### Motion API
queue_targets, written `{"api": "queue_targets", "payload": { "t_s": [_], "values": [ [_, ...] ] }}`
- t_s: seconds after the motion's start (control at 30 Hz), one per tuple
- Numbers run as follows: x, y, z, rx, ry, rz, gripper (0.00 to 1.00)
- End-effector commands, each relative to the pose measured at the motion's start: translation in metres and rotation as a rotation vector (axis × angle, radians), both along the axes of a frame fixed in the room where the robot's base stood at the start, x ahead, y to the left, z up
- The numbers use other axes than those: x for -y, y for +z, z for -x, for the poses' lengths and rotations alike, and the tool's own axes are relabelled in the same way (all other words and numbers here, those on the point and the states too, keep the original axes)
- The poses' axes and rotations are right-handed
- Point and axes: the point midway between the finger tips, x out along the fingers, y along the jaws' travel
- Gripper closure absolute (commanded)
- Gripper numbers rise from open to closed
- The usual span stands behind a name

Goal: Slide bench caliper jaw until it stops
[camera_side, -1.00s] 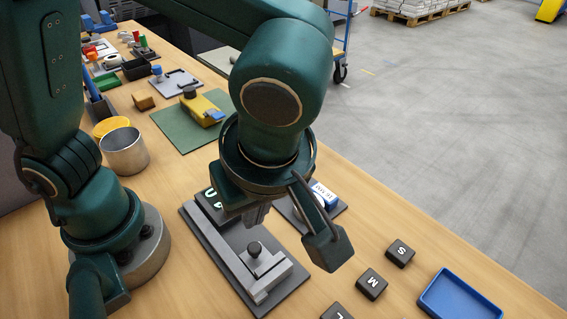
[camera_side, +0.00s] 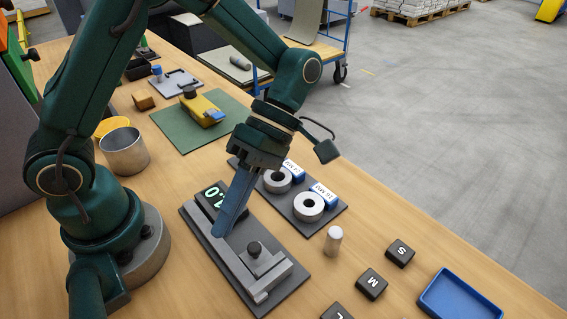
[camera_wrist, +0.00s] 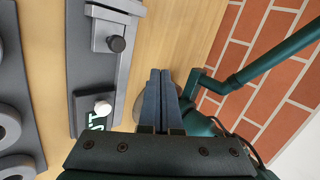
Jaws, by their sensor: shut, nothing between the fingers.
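The bench caliper lies on a dark board (camera_side: 283,302), with a long grey beam (camera_side: 208,236) and a display (camera_side: 212,196) at its far end. Its sliding jaw (camera_side: 262,261) carries a black knob (camera_side: 254,248) near the beam's near end; the knob also shows in the wrist view (camera_wrist: 117,44). My gripper (camera_side: 218,232) is shut and empty, its fingers slanting down beside the display and beam. In the wrist view the fingertips (camera_wrist: 160,72) appear over bare wood, right of the beam. I cannot tell their height. The fingers partly hide the display.
A dark board with two metal rings (camera_side: 309,206) and blue labels lies right of the caliper. A pale cylinder (camera_side: 333,240), black lettered blocks (camera_side: 371,284) and a blue tray (camera_side: 458,298) stand farther right. A metal cup (camera_side: 124,151) stands at left.

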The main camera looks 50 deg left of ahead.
Motion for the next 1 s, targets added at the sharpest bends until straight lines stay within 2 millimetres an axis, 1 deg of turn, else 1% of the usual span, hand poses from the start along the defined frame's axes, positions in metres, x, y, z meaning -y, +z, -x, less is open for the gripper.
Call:
{"api": "queue_targets", "payload": {
  "t_s": [0.03, 0.2, 0.27, 0.4, 0.5, 0.63, 0.77, 0.87, 1.0],
  "values": [
    [-0.008, -0.003, -0.005, -0.054, 0.108, 0.032, 1.00],
    [-0.030, -0.009, -0.022, -0.180, 0.435, 0.156, 1.00],
    [-0.039, -0.011, -0.028, -0.214, 0.553, 0.200, 1.00],
    [-0.065, -0.016, -0.041, -0.280, 0.819, 0.290, 1.00],
    [-0.083, -0.019, -0.045, -0.317, 0.973, 0.333, 1.00],
    [-0.101, -0.022, -0.046, -0.338, 1.089, 0.362, 1.00],
    [-0.109, -0.023, -0.046, -0.337, 1.138, 0.373, 1.00],
    [-0.107, -0.024, -0.045, -0.338, 1.143, 0.375, 1.00],
    [-0.092, -0.028, -0.042, -0.339, 1.140, 0.374, 1.00]
  ]
}}
